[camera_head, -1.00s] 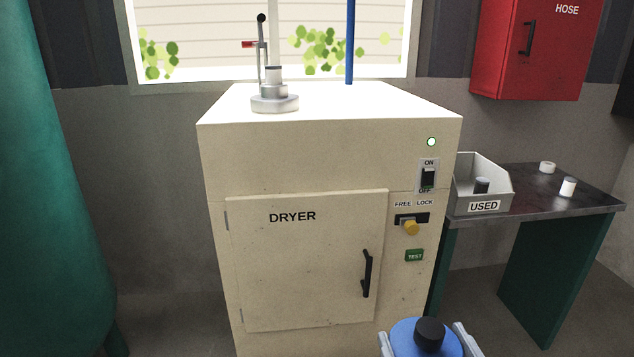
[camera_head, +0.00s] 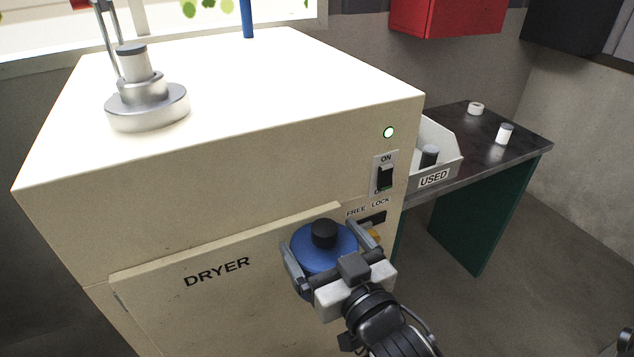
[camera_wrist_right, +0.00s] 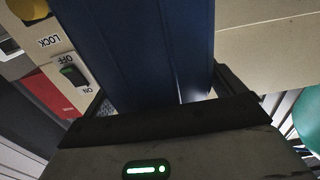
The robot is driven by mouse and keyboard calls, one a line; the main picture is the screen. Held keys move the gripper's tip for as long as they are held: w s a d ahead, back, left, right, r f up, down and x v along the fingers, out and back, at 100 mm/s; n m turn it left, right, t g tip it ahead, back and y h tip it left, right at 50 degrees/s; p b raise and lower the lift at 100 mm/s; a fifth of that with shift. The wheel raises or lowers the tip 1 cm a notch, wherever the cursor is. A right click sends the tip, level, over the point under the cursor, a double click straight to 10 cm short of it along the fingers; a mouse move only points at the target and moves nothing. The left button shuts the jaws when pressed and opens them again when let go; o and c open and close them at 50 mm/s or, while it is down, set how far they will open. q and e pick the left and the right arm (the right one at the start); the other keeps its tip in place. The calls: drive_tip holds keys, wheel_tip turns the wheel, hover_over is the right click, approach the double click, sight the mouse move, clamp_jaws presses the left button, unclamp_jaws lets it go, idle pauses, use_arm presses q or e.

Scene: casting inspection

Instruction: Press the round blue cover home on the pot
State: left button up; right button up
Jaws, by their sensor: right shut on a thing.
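The round blue cover (camera_head: 318,259) has a black knob on top and shows in front of the dryer's upper door. My right gripper (camera_head: 325,243) is shut on it, with one finger on each side. In the right wrist view the cover's dark blue side (camera_wrist_right: 140,50) fills the space between the fingers. A silver stepped round piece (camera_head: 147,106) with a dark-topped cylinder stands upright on the dryer top, apart from the cover. I cannot tell whether this piece is the pot. My left gripper is not in view.
The cream dryer (camera_head: 240,150) fills the middle, its wide top mostly clear. A thin blue post (camera_head: 248,18) stands at its back. On the right, a dark table (camera_head: 485,150) holds a bin marked USED (camera_head: 440,165) and two small white pieces.

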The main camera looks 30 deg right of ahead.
sight(328, 231)
drive_tip(key=r+p, duration=0.2)
drive_tip(key=r, duration=0.3)
drive_tip(key=shift+s+p, duration=0.4)
drive_tip(key=shift+f, duration=0.15)
